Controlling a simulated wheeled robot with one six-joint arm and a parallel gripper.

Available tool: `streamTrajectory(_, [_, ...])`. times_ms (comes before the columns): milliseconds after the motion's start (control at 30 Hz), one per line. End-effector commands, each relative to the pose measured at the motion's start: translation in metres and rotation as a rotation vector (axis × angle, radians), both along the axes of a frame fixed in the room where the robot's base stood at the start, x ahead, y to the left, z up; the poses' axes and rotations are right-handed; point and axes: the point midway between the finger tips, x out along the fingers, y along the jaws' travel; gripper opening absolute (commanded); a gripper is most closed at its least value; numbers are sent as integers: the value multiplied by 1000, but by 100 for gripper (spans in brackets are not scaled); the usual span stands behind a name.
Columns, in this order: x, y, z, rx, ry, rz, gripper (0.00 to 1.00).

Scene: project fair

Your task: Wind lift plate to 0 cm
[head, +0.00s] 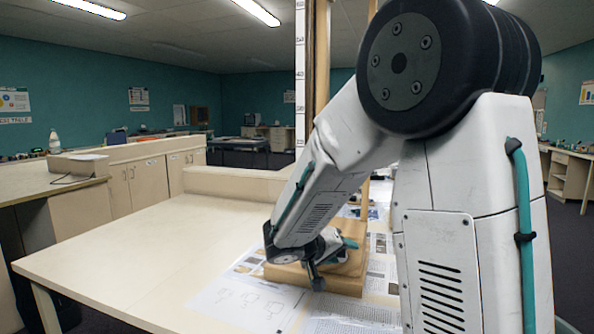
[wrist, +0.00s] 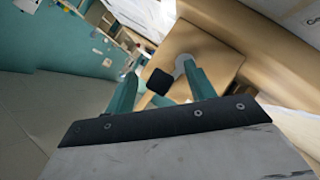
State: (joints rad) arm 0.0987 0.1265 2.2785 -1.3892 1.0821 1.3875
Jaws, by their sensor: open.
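The lift stands on the table. Its wooden base (head: 352,281) is partly behind my arm in the head view, and its wooden post (head: 322,60) rises beside a white scale strip (head: 300,75) with dark marks. My gripper (head: 335,262) is low over the base. In the wrist view my gripper (wrist: 162,88) is open, with teal fingers apart. A black knob (wrist: 160,81) shows between the fingers; I cannot tell whether they touch it. A pale grey round part (wrist: 186,64) lies beside the knob, against a wooden surface (wrist: 208,45). The lift plate and its height cannot be made out.
Printed sheets (head: 255,302) lie on the pale table (head: 130,245) around the base. The table's left part is clear. Cabinets (head: 145,180) stand behind on the left, and a low wooden ledge (head: 235,183) runs along the table's back.

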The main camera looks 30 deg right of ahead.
Motion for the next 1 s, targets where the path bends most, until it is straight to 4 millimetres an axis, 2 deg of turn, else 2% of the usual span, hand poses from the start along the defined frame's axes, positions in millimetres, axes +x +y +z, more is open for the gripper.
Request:
streamTrajectory(800, [-7, 59, 30, 1, -1, 2, 55])
streamTrajectory(1000, [-8, 66, 34, 0, -1, 1, 55])
